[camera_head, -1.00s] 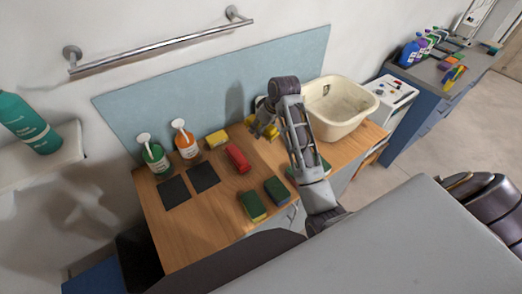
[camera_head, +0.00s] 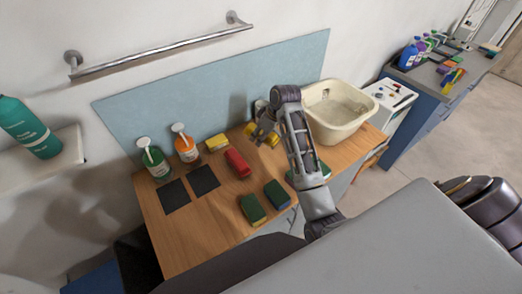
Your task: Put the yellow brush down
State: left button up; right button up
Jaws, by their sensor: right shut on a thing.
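The yellow brush (camera_head: 272,141) is at the far side of the wooden counter, left of the cream basin. It is partly hidden by my right gripper (camera_head: 262,132), which is shut on it. The brush is at or just above the counter top; I cannot tell if it touches the wood. My left gripper is not in view.
The cream basin (camera_head: 340,108) stands right of my arm.

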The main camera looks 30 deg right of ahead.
aim_at(271, 134)
jog(key=shift+f, duration=2.2)
jog(key=shift+p, duration=0.3)
jog(key=shift+f, duration=1.9)
jog(key=shift+f, duration=0.2)
jog(key=o, duration=1.2)
jog(key=shift+s, duration=0.1)
jog(key=shift+o, duration=0.7)
jog(key=shift+f, duration=0.1)
jog(key=shift+w+v, duration=0.2)
jog(key=shift+v, duration=0.8)
jog(key=b+v, duration=0.1)
jog(key=v, duration=0.9)
jog(key=shift+s+r, duration=0.1)
jog(key=shift+r, duration=0.25)
